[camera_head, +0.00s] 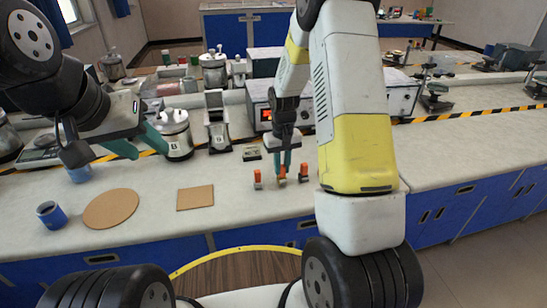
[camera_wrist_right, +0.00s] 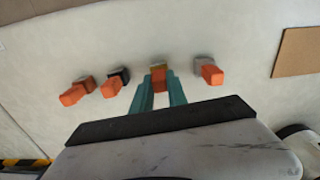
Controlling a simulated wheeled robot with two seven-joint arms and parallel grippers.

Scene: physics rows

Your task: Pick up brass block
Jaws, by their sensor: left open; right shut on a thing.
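The brass block (camera_wrist_right: 158,70), yellowish with an orange upright part, stands between the teal fingers of my right gripper (camera_wrist_right: 159,92) in the right wrist view. The fingers are shut on its orange part. In the head view my right gripper (camera_head: 282,168) points down at the brass block (camera_head: 282,182) on the bench; I cannot tell whether it is lifted. My left gripper (camera_head: 138,145) is open and empty above the bench at left, by a white canister.
Similar orange-topped blocks stand beside it: a grey one (camera_wrist_right: 206,66), a black one (camera_wrist_right: 119,78) and a brown one (camera_wrist_right: 82,84). A cardboard square (camera_head: 195,198), round brown mat (camera_head: 111,208) and blue cup (camera_head: 51,214) lie left. Instruments stand behind.

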